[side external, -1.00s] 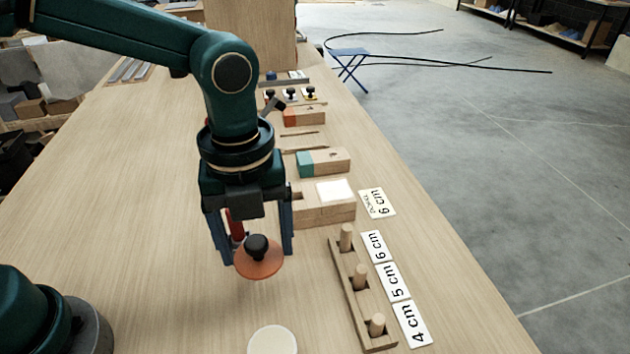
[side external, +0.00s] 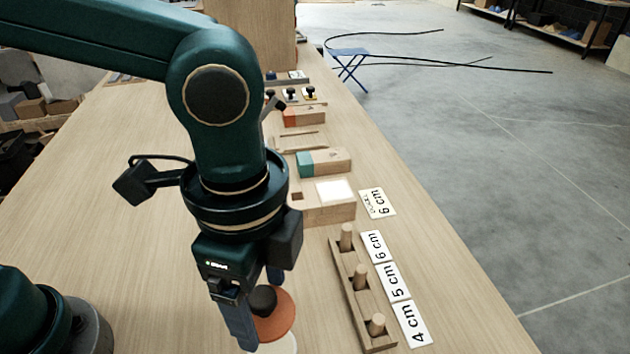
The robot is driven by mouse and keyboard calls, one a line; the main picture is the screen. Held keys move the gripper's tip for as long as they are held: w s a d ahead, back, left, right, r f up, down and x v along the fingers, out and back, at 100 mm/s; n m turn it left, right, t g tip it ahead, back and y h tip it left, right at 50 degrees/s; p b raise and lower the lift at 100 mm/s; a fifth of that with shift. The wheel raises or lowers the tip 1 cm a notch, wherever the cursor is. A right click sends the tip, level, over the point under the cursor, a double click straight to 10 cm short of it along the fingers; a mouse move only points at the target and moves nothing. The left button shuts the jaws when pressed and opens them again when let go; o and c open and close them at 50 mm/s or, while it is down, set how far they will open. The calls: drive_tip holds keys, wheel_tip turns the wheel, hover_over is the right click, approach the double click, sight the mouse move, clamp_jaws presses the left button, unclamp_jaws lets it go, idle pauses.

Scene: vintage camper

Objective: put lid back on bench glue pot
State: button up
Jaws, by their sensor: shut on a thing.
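The lid, an orange disc (side external: 284,318) with a black knob (side external: 263,299), is in my gripper (side external: 257,312) at the lower middle of the side view. The fingers are on opposite sides of the lid, with the knob between them. The near finger covers the lid's left part. A pale round thing (side external: 285,346), probably the glue pot, shows only as a sliver below the lid at the bottom edge. The lid overlaps it in the picture; I cannot tell whether they touch.
A wooden rack (side external: 362,300) with upright pegs stands close on the right, beside cards (side external: 394,281) marked in centimetres. Wooden blocks (side external: 325,161) line the bench behind. The bench (side external: 130,240) is bare to the left. Its right edge drops to the floor.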

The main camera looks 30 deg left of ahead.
sight(272, 348)
drive_tip(key=shift+s+d+f, duration=0.1)
drive_tip(key=shift+s+d, duration=0.15)
drive_tip(key=shift+s, duration=0.1)
drive_tip(key=shift+f, duration=3.05)
drive_tip(key=shift+f, duration=0.2)
drive_tip(key=o, duration=1.2)
drive_tip(key=shift+r, duration=0.1)
drive_tip(key=shift+r, duration=3.45)
